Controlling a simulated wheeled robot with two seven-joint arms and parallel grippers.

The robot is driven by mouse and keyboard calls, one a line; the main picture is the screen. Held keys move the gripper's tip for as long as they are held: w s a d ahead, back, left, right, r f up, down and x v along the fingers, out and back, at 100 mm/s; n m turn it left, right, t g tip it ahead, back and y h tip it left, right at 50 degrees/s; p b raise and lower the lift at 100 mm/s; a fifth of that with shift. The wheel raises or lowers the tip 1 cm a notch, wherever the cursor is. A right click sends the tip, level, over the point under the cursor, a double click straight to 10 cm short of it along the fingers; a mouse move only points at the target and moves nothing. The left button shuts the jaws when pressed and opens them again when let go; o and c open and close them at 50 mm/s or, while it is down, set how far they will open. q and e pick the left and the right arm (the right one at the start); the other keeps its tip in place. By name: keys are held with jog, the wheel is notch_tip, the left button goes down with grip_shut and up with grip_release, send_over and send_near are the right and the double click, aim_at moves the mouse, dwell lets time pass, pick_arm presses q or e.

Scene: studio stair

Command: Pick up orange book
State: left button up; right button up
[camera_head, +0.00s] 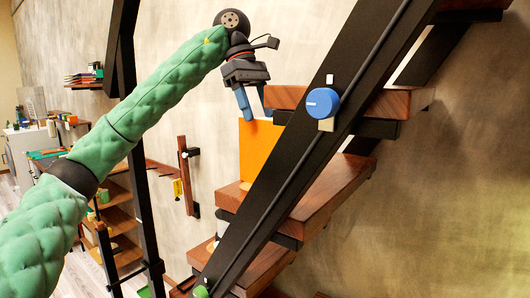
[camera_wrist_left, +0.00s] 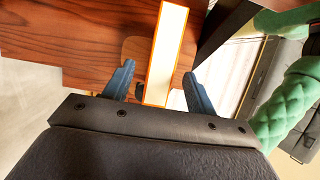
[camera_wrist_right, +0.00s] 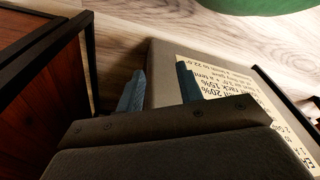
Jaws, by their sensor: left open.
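The orange book (camera_head: 258,148) stands upright on a wooden stair tread (camera_head: 330,185), partly hidden by the black stair stringer. My left gripper (camera_head: 254,112) is above the book's top edge, pointing down. In the left wrist view, the book (camera_wrist_left: 166,50) shows its pale page edge with thin orange covers. It lies between the two blue fingers of my left gripper (camera_wrist_left: 158,90), with a gap on each side. My right gripper (camera_wrist_right: 160,85) shows only in the right wrist view. Its fingers are apart, with a grey panel with printed text behind them.
The black stringer (camera_head: 290,175) with a blue round knob (camera_head: 322,103) crosses in front of the treads. An upper tread (camera_head: 385,103) is close to the right of my left gripper. A shelf unit (camera_head: 118,220) stands at the left.

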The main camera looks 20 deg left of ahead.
aim_at(265, 129)
pick_arm(q)
jog(key=p+x, duration=0.1)
jog(key=x, duration=0.1)
jog(key=p+x, duration=0.1)
jog(key=x, duration=0.1)
jog(key=shift+s+d+r+p, duration=0.15)
jog(key=shift+d+p, duration=0.1)
jog(key=shift+p, duration=0.1)
jog(key=shift+s+d+f, duration=0.1)
jog(key=shift+d+f, duration=0.05)
jog(key=shift+f, duration=0.4)
pick_arm(e)
jog(key=s+d+f, duration=0.2)
jog(key=s+f, duration=0.1)
jog(key=f, duration=0.2)
jog(key=shift+d+f+t, duration=0.15)
jog(key=shift+d+t, duration=0.15)
jog(key=shift+d, duration=0.05)
pick_arm(q)
jog(key=shift+f+b, duration=0.2)
jog(key=shift+b, duration=0.1)
pick_arm(e)
jog(key=shift+f, duration=0.4)
pick_arm(q)
jog(key=shift+c, duration=0.3)
grip_shut()
